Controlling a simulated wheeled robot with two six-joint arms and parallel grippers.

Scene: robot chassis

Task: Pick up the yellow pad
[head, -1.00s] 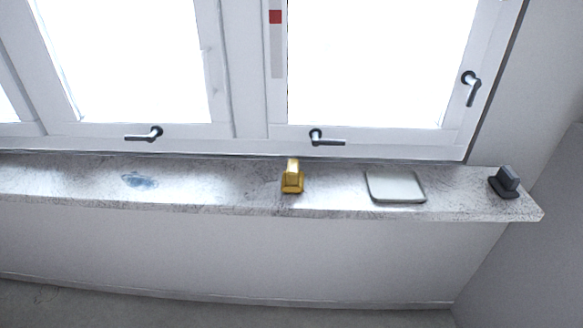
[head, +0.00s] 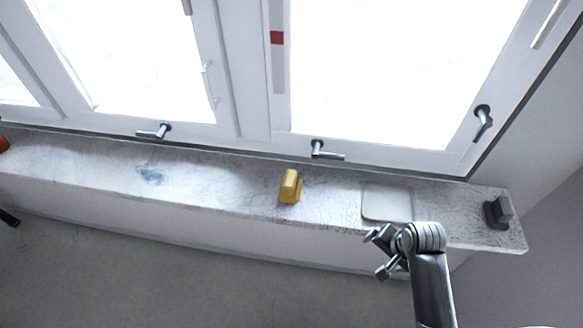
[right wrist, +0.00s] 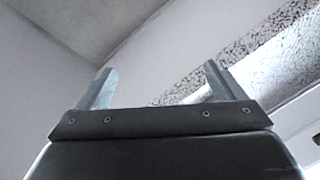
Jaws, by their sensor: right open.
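The yellow pad (head: 290,187), a block with a raised grip, sits on the speckled stone window sill (head: 235,190) near the middle of the head view. Nothing touches it. My right gripper (head: 378,254) is open and empty, in front of the sill's edge, to the right of and lower than the pad in the picture. Its two fingers stand apart in the right wrist view (right wrist: 155,88), with nothing between them. A dark tip (head: 8,217) at the left edge of the head view seems to be part of my left gripper; its jaws cannot be made out.
A pale square dish (head: 386,202) lies on the sill just beyond my right gripper. A dark grey pad (head: 498,211) stands at the sill's right end. A blue patch (head: 150,175) and a red thing (head: 3,143) are to the left. Window handles (head: 318,150) jut out above the sill.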

